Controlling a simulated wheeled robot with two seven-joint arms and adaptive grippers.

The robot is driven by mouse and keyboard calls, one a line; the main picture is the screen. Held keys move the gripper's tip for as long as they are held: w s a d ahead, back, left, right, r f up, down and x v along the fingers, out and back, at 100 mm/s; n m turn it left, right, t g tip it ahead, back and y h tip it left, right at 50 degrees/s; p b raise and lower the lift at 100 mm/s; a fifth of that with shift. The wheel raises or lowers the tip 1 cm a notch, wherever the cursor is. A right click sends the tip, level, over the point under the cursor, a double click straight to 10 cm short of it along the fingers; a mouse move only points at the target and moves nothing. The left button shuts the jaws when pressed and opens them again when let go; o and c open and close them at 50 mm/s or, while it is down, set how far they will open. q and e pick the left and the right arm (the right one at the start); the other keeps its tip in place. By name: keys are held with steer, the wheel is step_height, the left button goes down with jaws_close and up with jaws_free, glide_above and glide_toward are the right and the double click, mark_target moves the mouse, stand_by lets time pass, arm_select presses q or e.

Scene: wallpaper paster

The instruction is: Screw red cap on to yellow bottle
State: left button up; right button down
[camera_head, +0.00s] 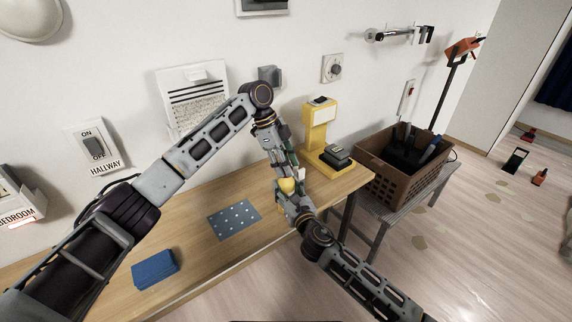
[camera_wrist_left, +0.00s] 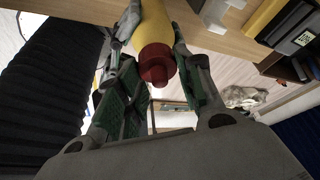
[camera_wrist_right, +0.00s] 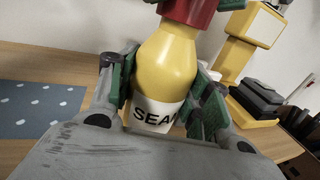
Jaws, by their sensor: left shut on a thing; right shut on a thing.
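The yellow bottle (camera_wrist_right: 168,62) has a white label with black lettering. My right gripper (camera_wrist_right: 165,80) is shut on its body, with a green-padded finger on each side. The red cap (camera_wrist_right: 190,10) sits at the bottle's neck end, in line with it; I cannot tell how tightly it is seated. In the left wrist view the red cap (camera_wrist_left: 156,64) shows with the yellow bottle (camera_wrist_left: 152,22) beyond it. My left gripper (camera_wrist_left: 155,50) is shut on the red cap. In the head view the bottle (camera_head: 287,185) is mostly hidden between both grippers, above the table.
The wooden table (camera_head: 190,262) holds a blue block (camera_head: 155,269), a dotted blue mat (camera_head: 235,219) and a yellow stand (camera_head: 318,132) near the back right. A brown crate (camera_head: 385,180) stands on a grey bench at the right. Wall fixtures line the back.

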arm_select(q)
steer(key=m+g, duration=0.1)
steer(key=m, duration=0.2)
steer(key=m+g+y, duration=0.1)
steer(key=m, duration=0.2)
steer(key=shift+w+m, duration=0.1)
steer(key=shift+m, duration=0.3)
steer(key=m+y, duration=0.2)
steer(key=m, duration=0.3)
steer(key=shift+g, duration=0.4)
steer(key=o, duration=0.8)
steer(key=shift+c, duration=0.2)
steer(key=shift+r, duration=0.15)
steer(key=shift+r, duration=4.75)
arm_select(e)
steer(key=c, duration=0.6)
jaws_free()
